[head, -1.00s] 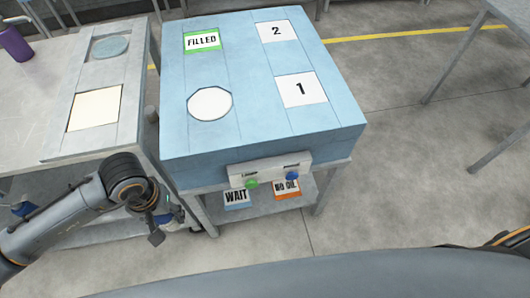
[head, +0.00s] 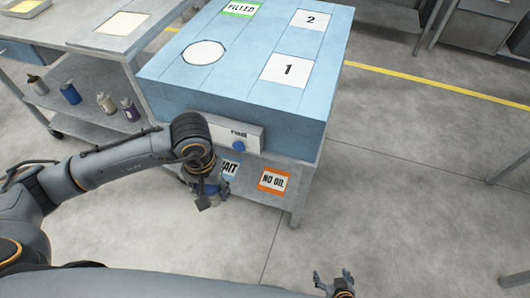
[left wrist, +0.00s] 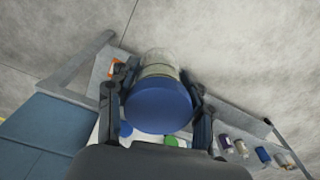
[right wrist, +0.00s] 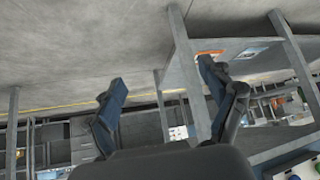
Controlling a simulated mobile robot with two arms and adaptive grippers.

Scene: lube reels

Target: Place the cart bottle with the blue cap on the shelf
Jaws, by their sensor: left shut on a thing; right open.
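My left gripper (head: 205,195) is shut on the bottle with the blue cap. In the left wrist view the round blue cap (left wrist: 158,106) faces the camera, with the clear bottle body (left wrist: 157,62) beyond it, between the two fingers. In the head view the gripper and arm mostly hide the bottle, in front of the blue table's lower shelf. That shelf carries a WAIT label (head: 230,168), partly hidden by the gripper, and an orange-bordered NO OIL label (head: 273,181). My right gripper (head: 333,279) is open and empty, low at the front; its spread fingers also show in the right wrist view (right wrist: 160,85).
At left, a grey table's lower shelf holds several bottles (head: 106,103).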

